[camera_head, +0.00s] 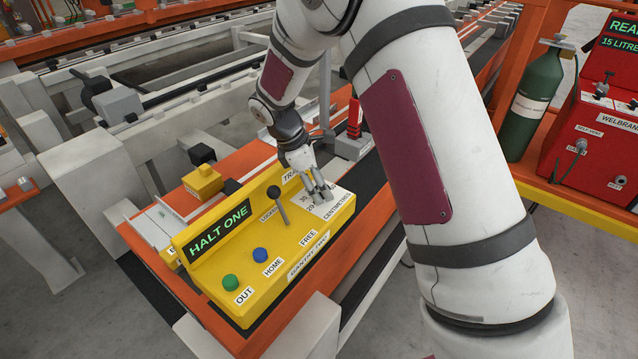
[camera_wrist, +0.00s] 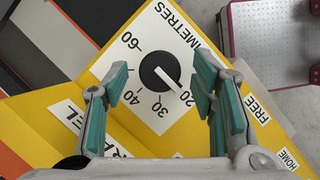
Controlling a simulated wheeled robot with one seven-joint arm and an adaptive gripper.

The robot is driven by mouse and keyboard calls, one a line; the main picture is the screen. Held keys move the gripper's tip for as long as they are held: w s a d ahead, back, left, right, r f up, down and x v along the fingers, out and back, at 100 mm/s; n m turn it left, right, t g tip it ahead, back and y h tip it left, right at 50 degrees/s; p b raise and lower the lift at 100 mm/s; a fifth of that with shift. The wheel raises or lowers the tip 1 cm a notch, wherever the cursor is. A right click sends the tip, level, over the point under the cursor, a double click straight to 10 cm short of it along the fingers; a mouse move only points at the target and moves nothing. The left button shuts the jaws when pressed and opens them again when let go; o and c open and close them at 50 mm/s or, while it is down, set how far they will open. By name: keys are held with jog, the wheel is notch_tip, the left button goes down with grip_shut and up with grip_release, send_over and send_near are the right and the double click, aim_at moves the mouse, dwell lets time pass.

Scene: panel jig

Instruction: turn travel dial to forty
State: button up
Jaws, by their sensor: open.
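The travel dial (camera_wrist: 153,72) is a round black knob with a white pointer on a white plate (camera_wrist: 108,66) marked 20, 30, 40 and 60 in the wrist view. Its pointer aims to the lower right, at the 20 mark. My gripper (camera_wrist: 160,66) is open, with one teal-padded finger on each side of the knob. A gap shows between each finger and the knob. In the head view my gripper (camera_head: 318,190) is over the same plate (camera_head: 338,203) at the right end of the yellow panel, and its fingers hide the knob.
The yellow panel (camera_head: 283,273) also carries a black lever (camera_head: 278,205), a blue button (camera_head: 260,255), a green button (camera_head: 230,282) and a HALT ONE display (camera_head: 219,231). A small yellow box (camera_head: 203,181) stands behind it. A green cylinder (camera_head: 537,105) and red machine (camera_head: 600,130) stand at right.

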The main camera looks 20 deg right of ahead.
jog(key=c, duration=1.1)
jog(key=shift+m, duration=0.3)
jog(key=m+b, duration=0.1)
jog(key=m, duration=0.1)
jog(key=m+g+b, duration=0.1)
jog(key=shift+w+d+f+m+g+y, duration=0.1)
jog(key=shift+w+m+g+y, duration=0.1)
jog(key=shift+m+g+y, duration=0.15)
jog(key=m+g+y+b, duration=0.1)
jog(key=m, duration=0.3)
jog(key=shift+w+d+m, duration=0.1)
jog(key=shift+m, duration=0.15)
jog(key=m+y, duration=0.1)
jog(key=m, duration=0.1)
jog(key=m+g+b, duration=0.1)
jog(key=m, duration=0.1)
jog(key=shift+d+m+y, duration=0.15)
jog(key=shift+m+y, duration=0.15)
jog(key=shift+y, duration=0.05)
jog(key=m+y, duration=0.1)
jog(key=m, duration=0.3)
jog(key=shift+d+y, duration=0.1)
jog(key=shift+y, duration=0.3)
jog(key=shift+m, duration=0.3)
